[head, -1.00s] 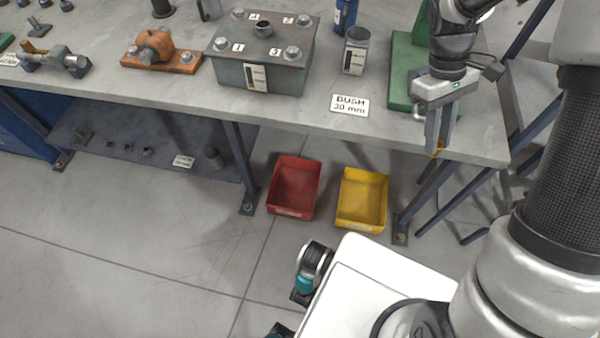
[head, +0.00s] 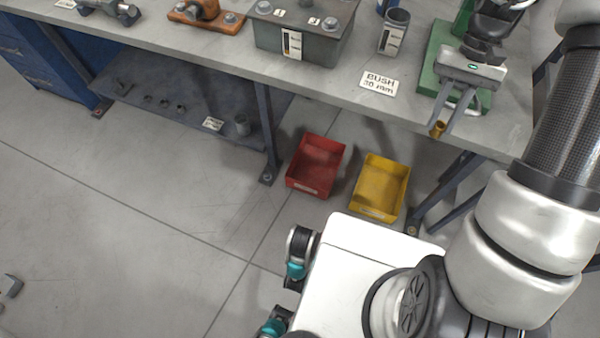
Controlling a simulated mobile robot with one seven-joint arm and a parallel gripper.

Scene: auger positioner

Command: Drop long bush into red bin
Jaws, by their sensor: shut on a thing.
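My gripper (head: 446,126) is at the right of the head view, above the bench's front edge and pointing down. It is shut on a small brass-coloured bush (head: 438,129), which shows at the fingertips. The red bin (head: 317,166) stands on the floor below the bench, left of and lower than my gripper. It looks empty. Its front carries a pale label too small to read.
A yellow bin (head: 380,188) stands on the floor right of the red one. The bench (head: 345,92) carries a "BUSH 30 mm" card (head: 379,83), a grey cup (head: 394,34), a grey box (head: 300,38) and a green stand (head: 438,62). Bench legs flank the bins.

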